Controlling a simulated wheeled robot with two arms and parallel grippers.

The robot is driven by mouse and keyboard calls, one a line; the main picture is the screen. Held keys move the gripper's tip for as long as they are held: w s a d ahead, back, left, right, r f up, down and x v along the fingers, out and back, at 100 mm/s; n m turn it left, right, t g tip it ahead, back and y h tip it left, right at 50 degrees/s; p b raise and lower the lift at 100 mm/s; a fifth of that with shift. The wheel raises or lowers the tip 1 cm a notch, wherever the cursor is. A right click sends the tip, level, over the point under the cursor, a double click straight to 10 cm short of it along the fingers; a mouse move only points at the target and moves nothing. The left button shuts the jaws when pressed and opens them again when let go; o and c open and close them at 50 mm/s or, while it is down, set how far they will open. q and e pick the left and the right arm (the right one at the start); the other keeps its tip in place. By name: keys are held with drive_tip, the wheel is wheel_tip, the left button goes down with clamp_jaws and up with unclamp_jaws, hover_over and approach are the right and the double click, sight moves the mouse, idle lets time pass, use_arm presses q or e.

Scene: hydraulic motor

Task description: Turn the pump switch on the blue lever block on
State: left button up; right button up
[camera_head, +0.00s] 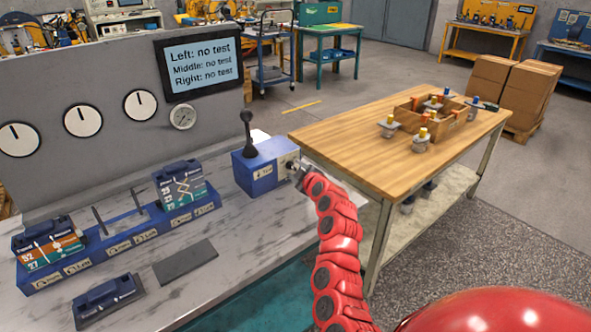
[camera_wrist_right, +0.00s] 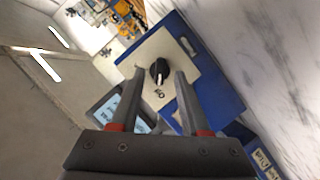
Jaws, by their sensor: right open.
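The blue lever block (camera_head: 258,176) stands on the right end of the marbled bench, with a black lever (camera_head: 248,132) upright on top. Its pump switch is a black rotary knob (camera_wrist_right: 159,71) on a cream plate (camera_wrist_right: 172,45) on the block's side. My right gripper (camera_head: 298,170) is at that side. In the wrist view the open right gripper (camera_wrist_right: 159,76) has one fingertip on each side of the knob. I cannot tell whether the fingertips touch it. A small mark beside the knob is hard to read. My left gripper is not in view.
A screen (camera_head: 203,65) reads "no test" for left, middle and right. A wooden table (camera_head: 350,133) with a parts crate (camera_head: 462,128) stands to the right.

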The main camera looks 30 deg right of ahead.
drive_tip(key=shift+w+d+f, duration=0.15)
drive_tip(key=shift+w+f, duration=0.1)
drive_tip(key=shift+w, duration=0.2)
clamp_jaws()
